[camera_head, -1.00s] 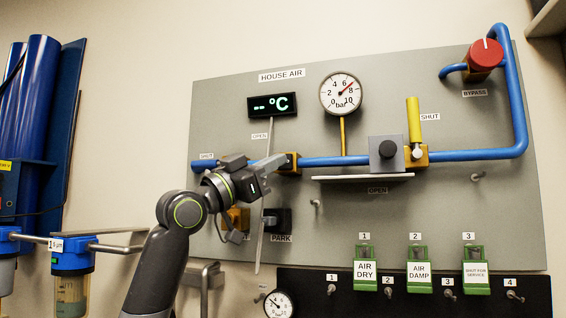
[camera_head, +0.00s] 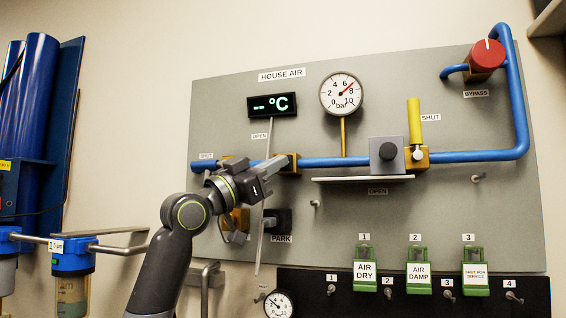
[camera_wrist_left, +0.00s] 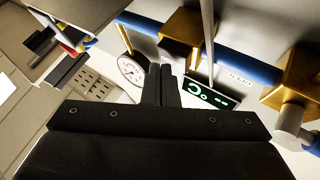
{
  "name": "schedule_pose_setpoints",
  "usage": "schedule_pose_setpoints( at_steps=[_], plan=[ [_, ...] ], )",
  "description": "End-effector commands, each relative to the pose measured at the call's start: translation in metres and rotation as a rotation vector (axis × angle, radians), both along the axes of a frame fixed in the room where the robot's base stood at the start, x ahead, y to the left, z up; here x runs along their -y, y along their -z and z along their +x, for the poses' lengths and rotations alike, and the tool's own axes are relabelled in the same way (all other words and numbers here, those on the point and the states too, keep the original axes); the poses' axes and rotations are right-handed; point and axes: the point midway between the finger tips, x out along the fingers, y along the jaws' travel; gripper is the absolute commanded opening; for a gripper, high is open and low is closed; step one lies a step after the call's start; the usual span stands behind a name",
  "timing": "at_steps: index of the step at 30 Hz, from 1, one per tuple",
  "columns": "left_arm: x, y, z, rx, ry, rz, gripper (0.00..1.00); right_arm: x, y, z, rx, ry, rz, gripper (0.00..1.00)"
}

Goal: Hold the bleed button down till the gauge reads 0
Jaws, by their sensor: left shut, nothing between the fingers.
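The round gauge (camera_head: 342,94) under the HOUSE AIR label has its red needle between 6 and 8 bar; it also shows in the left wrist view (camera_wrist_left: 131,70). A grey box (camera_head: 378,164) with a round black knob (camera_head: 388,151) sits on the blue pipe; no label I can read names it the bleed button. My left gripper (camera_head: 284,160) is shut and empty, its tips by the brass block on the pipe, left of the gauge stem and well left of the black knob. In the left wrist view its fingers (camera_wrist_left: 162,84) are together. My right gripper is not in view.
A yellow lever (camera_head: 414,121) stands upright by the SHUT label, right of the knob. A narrow shelf (camera_head: 350,179) juts out below the grey box. A temperature display (camera_head: 272,105) reads dashes. A red bypass knob (camera_head: 486,55) is upper right. Green tags hang below.

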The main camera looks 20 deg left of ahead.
Motion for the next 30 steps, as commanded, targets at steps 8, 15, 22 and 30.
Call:
schedule_pose_setpoints(
  at_steps=[8,15,22,30],
  plan=[
    [0.0003,-0.0006,0.0035,-0.001,0.0,-0.001,0.0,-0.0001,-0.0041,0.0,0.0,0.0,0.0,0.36],
    [0.0003,-0.0005,0.0063,-0.001,0.0,0.0,0.0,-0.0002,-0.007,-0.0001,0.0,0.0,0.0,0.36],
    [0.0003,-0.0002,0.0092,-0.002,0.0,0.0,0.0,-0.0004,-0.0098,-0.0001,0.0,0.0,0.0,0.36],
    [0.0001,0.0004,0.0093,-0.002,-0.001,0.0,0.0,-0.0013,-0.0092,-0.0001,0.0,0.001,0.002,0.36]
  ],
)
